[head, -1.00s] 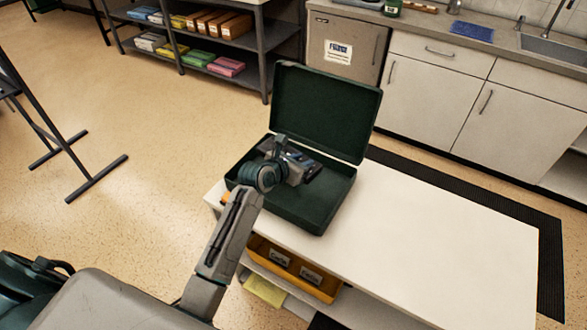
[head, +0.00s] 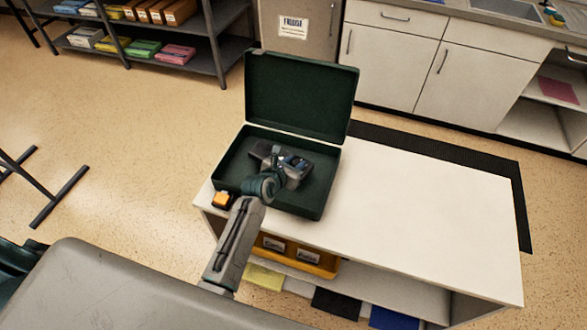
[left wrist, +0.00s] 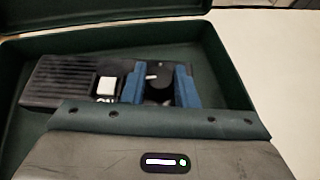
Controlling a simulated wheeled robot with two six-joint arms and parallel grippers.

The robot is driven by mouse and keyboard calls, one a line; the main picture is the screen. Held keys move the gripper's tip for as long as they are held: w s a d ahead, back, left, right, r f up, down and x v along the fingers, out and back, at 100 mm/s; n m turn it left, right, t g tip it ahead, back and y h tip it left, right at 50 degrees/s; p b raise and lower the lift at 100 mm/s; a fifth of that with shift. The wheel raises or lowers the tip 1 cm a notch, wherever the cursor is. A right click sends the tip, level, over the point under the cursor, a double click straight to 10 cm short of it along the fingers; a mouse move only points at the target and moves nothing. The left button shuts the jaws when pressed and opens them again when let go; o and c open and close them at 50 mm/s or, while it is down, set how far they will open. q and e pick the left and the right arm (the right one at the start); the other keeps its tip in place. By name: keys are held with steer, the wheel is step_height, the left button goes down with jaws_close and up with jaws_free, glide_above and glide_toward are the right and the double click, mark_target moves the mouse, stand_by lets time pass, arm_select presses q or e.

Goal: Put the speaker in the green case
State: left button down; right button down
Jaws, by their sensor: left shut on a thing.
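The green case (head: 325,190) stands open on the white table, its lid (head: 300,95) raised at the back. My left gripper (head: 292,168) reaches into the case from the front left. In the left wrist view its blue fingers (left wrist: 160,86) are shut on the speaker (left wrist: 60,82), a black body with a ribbed face and a white button. The speaker is inside the case's outline, within its walls. In the head view the gripper hides most of it, and I cannot tell whether it touches the case floor. My right gripper is not in view.
A small orange object (head: 222,200) sits at the table's left edge beside the case. The white tabletop (head: 430,210) right of the case is clear. A yellow bin (head: 310,258) stands on the shelf below. Cabinets (head: 395,65) and a storage rack (head: 205,55) stand behind.

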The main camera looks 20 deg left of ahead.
arm_select(q)
steer(key=shift+f, duration=1.55)
steer(key=c, duration=1.1)
jaws_free()
steer(key=shift+c, duration=0.2)
steer(key=v, duration=1.2)
steer(key=shift+b, duration=0.45)
